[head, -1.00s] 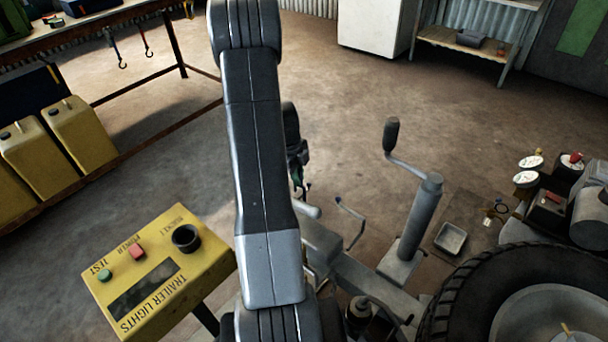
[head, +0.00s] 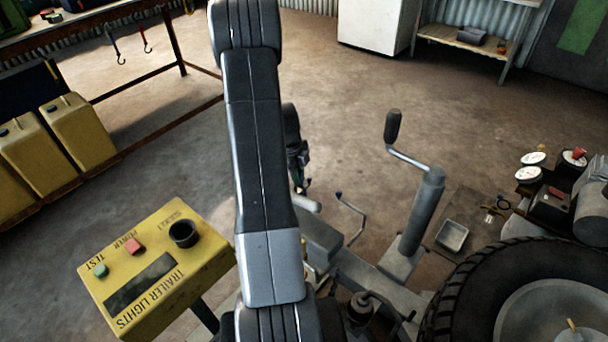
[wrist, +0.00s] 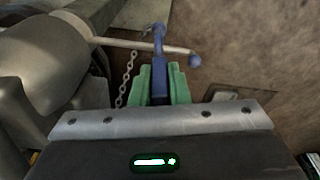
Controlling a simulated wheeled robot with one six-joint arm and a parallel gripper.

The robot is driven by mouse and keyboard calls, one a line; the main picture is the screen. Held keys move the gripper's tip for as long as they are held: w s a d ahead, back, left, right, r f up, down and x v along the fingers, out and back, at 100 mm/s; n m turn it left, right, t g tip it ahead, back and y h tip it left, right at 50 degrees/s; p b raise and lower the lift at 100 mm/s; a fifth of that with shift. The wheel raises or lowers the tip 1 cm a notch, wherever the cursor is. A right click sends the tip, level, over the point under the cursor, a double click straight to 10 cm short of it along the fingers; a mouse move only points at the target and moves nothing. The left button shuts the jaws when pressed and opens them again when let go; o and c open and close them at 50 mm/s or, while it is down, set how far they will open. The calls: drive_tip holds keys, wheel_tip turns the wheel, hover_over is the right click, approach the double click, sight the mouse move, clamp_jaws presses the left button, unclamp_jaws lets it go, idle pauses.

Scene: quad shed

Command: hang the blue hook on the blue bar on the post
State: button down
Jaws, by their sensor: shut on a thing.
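In the wrist view, my gripper (wrist: 160,84) has green fingers shut on the shank of the blue hook (wrist: 158,62). I cannot tell whether hook and bar touch. The bar runs out from a rounded grey body (wrist: 45,60) on the left. In the head view, my gripper (head: 301,184) is small and partly hidden behind my arm. The hook is too small to make out there.
A chain (wrist: 127,75) hangs left of the fingers. A grey jack with a crank (head: 422,215), a tyre (head: 470,285) and a yellow trailer-lights box (head: 155,270) stand close around. Open floor (head: 330,100) lies beyond. Other hooks hang at the bench (head: 130,20).

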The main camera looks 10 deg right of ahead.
drive_tip(key=shift+f+b, duration=0.7)
drive_tip(key=shift+f, duration=0.3)
drive_tip(key=c, duration=0.8)
unclamp_jaws()
drive_tip(key=shift+r, duration=0.2)
drive_tip(key=shift+r+p, duration=2.9)
drive_tip(key=shift+r, duration=1.5)
drive_tip(key=shift+f, duration=0.1)
